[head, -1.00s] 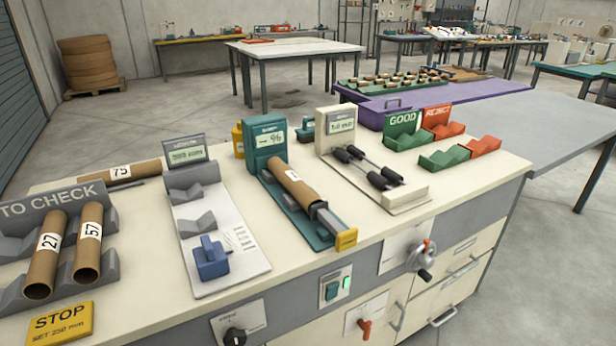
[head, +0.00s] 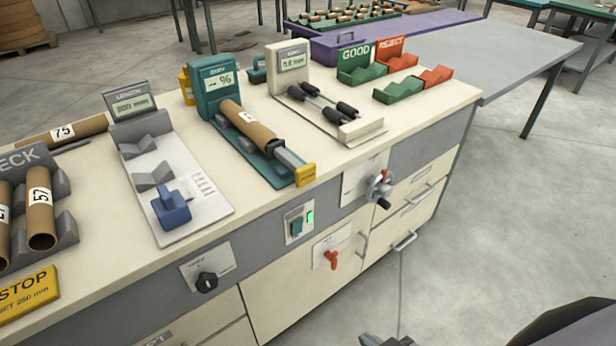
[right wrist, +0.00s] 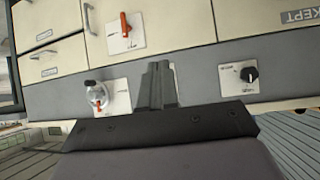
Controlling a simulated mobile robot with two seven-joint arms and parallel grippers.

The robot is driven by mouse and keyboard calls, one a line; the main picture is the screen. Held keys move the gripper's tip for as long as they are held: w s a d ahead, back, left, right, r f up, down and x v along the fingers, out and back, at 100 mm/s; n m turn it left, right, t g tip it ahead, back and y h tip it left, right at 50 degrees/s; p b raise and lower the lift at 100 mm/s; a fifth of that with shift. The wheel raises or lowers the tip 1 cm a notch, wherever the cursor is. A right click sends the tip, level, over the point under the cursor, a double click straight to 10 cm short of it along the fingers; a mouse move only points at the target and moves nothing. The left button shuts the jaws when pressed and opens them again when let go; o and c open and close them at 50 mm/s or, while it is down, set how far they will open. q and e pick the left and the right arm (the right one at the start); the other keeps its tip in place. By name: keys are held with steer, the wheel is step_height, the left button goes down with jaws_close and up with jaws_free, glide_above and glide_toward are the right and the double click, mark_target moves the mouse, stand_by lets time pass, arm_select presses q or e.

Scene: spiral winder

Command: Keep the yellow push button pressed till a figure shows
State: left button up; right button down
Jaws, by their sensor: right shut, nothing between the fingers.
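The yellow push button (head: 305,175) is the end block on the front of the teal meter (head: 213,92) on the bench. Its display (head: 220,82) shows dashes and a % sign, with no figure. A brown tube (head: 247,124) with a white label lies along the teal base behind the button. My right gripper (head: 386,341) shows at the bottom edge of the head view, well below and apart from the button. In the right wrist view its fingers (right wrist: 158,84) are together and empty before the bench front. The button cannot be seen there. My left gripper is out of view.
A length gauge with a blue block (head: 172,208) stands left of the meter; a gauge with black rollers (head: 318,103) stands right. The bench front carries a lit switch (head: 299,222), a crank (head: 379,188), a red handle (head: 331,258) and a black knob (head: 206,282). The floor at right is clear.

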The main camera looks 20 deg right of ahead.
steer(key=shift+w+r, duration=0.1)
stand_by(0.4)
steer(key=w+d+r+m+t+y, duration=0.1)
steer(key=w+r+m, duration=0.3)
steer(key=m, duration=0.7)
steer(key=w+d+r+m+t+y+b, duration=0.1)
steer(key=w+r+m+t, duration=0.2)
steer(key=w+r+m, duration=0.2)
steer(key=w+r+m+t+y, duration=0.2)
steer(key=w+r+m, duration=0.3)
steer(key=m, duration=1.3)
step_height(320, 180, up, 4)
steer(key=shift+d+f+t+b, duration=0.1)
steer(key=shift+d+t+b, duration=0.2)
steer(key=shift+d, duration=0.1)
steer(key=shift+w, duration=0.2)
